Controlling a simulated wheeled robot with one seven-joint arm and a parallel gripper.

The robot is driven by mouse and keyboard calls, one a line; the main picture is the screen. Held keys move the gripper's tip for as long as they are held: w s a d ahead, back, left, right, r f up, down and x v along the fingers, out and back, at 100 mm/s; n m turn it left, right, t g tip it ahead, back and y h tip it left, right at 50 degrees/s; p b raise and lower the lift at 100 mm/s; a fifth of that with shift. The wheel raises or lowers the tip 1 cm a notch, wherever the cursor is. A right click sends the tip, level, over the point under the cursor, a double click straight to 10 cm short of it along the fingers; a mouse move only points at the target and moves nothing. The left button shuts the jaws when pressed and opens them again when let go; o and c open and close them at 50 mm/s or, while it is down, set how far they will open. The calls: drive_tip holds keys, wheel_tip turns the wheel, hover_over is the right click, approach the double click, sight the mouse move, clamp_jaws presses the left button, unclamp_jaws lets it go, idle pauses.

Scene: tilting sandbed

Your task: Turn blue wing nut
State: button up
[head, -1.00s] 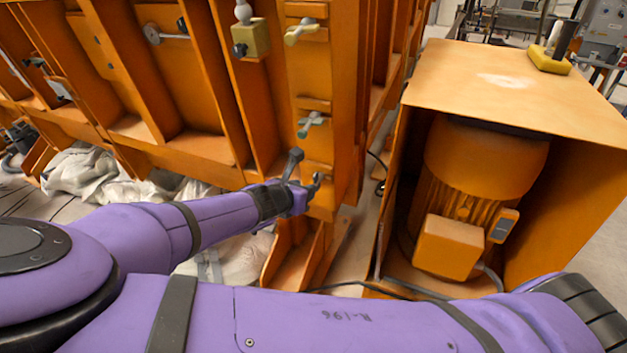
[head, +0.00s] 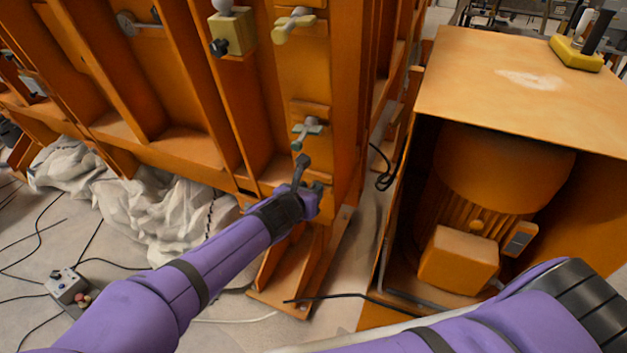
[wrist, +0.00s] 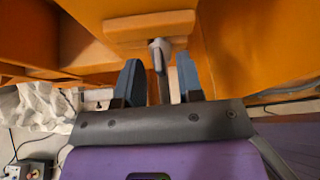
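A pale blue-green wing nut (head: 307,131) sits on a small orange block on the orange upright, in the head view. Its colour looks greyish there. In the wrist view a grey wing nut (wrist: 161,50) projects from the orange block, lined up with the gap between my fingers. My gripper (head: 309,175) is just below the wing nut in the head view. In the wrist view my gripper (wrist: 159,82) has its two dark fingers apart, one on each side of the nut's lower part. I cannot tell whether they touch it.
A yellowish wing nut (head: 294,24) is higher on the same upright. A yellow block with a black knob (head: 232,32) is beside it. An orange motor housing (head: 520,85) stands at right. White cloth (head: 150,210), cables and a small control box (head: 66,286) lie on the floor.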

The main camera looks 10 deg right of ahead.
drive_tip(key=shift+w+d+f, duration=0.1)
drive_tip(key=shift+w+d, duration=0.1)
drive_tip(key=shift+w, duration=0.05)
clamp_jaws()
drive_tip(key=shift+s+d+m+t+y, duration=0.2)
drive_tip(key=shift+m+t+y, duration=0.25)
drive_tip(key=shift+m+y, duration=0.15)
drive_tip(key=shift+s+d+m+t+y, duration=0.1)
drive_tip(key=shift+d+m+t+y, duration=0.1)
drive_tip(key=shift+m+t+y, duration=0.4)
unclamp_jaws()
drive_tip(key=shift+w, duration=0.1)
